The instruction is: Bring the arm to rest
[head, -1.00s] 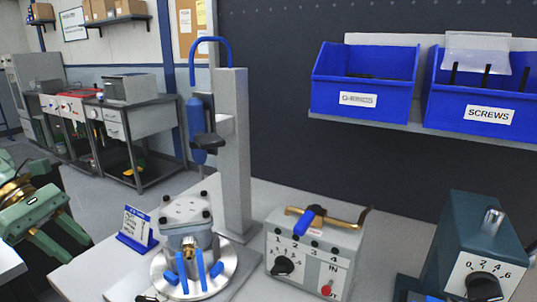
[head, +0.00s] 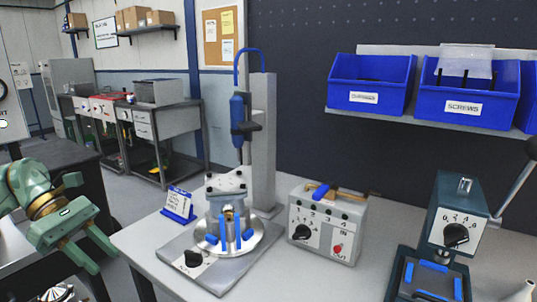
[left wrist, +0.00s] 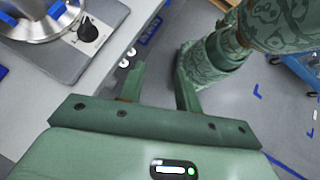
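My left gripper (head: 104,262) is green and hangs at the lower left of the head view, beside the bench's left edge. Its two fingers are spread apart. In the left wrist view the fingers (left wrist: 160,80) have a clear gap with nothing between them, over the floor beside the bench. The bench (head: 150,250) carries a grey housing (head: 226,184) on a round metal fixture with blue pads. My right gripper is not in view.
A grey control box (head: 328,222) and a dark teal dial unit (head: 455,222) stand on the bench. A blue sign (head: 179,204) stands near its left side. Blue bins (head: 370,84) sit on a shelf behind. Floor shows left of the bench.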

